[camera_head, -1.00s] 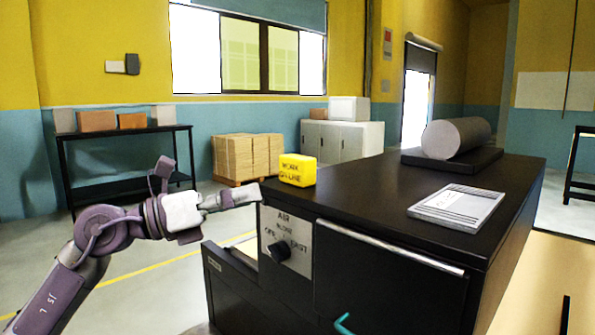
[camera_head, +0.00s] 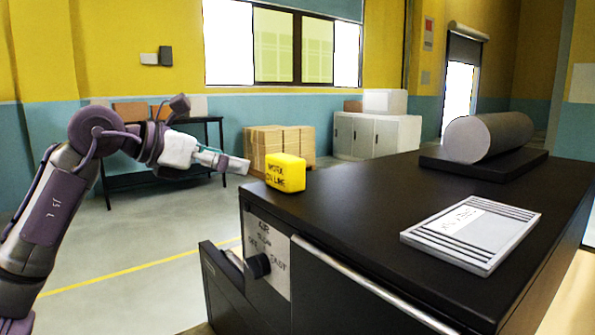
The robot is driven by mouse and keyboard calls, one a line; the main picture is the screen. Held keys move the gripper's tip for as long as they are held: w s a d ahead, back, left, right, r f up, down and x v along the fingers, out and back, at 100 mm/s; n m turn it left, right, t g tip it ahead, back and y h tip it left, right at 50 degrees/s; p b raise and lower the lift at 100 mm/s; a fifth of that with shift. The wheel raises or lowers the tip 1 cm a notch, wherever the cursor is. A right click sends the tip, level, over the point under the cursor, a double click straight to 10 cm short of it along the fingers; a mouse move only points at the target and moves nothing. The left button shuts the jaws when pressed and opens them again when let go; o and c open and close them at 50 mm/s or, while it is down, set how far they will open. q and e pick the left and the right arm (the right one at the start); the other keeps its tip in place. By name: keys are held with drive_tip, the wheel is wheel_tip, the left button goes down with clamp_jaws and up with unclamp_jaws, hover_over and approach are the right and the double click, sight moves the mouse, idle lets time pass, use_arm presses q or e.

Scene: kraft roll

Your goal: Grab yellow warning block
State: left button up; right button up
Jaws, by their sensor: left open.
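The yellow warning block (camera_head: 286,173) stands upright on the black cabinet top (camera_head: 365,215), close to its left corner. Dark lettering shows on its front face. My left gripper (camera_head: 240,165) reaches in from the left at about the block's height. It is open and empty, with its fingertips a short way left of the block; a small gap shows between them. My right gripper is not in view.
A grey roll (camera_head: 488,136) lies on a dark base at the back right of the top. A grey printed pad (camera_head: 472,232) lies at the front right. A knob (camera_head: 258,265) sticks out from the cabinet's front. The top right of the block is clear.

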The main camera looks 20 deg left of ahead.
sight(275, 167)
use_arm(q)
drive_tip(key=x, duration=0.7)
drive_tip(key=shift+d, duration=0.1)
drive_tip(key=shift+w+d+p, duration=0.3)
drive_tip(key=shift+w+p, duration=0.15)
drive_tip(key=x, duration=0.2)
drive_tip(key=p+x, duration=0.1)
drive_tip(key=x, duration=0.1)
drive_tip(key=shift+w+d+r, duration=0.1)
drive_tip(key=shift+w+d, duration=0.05)
drive_tip(key=shift+w, duration=0.3)
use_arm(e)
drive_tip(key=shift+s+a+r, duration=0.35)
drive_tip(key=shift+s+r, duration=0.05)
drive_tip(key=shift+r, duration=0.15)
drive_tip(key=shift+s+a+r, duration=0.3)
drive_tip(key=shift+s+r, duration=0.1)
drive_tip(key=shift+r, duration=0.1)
use_arm(q)
drive_tip(key=shift+s, duration=0.1)
drive_tip(key=shift+c, duration=1.2)
drive_tip(key=c, duration=0.7)
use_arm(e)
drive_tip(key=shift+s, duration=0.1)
use_arm(q)
drive_tip(key=shift+r, duration=0.1)
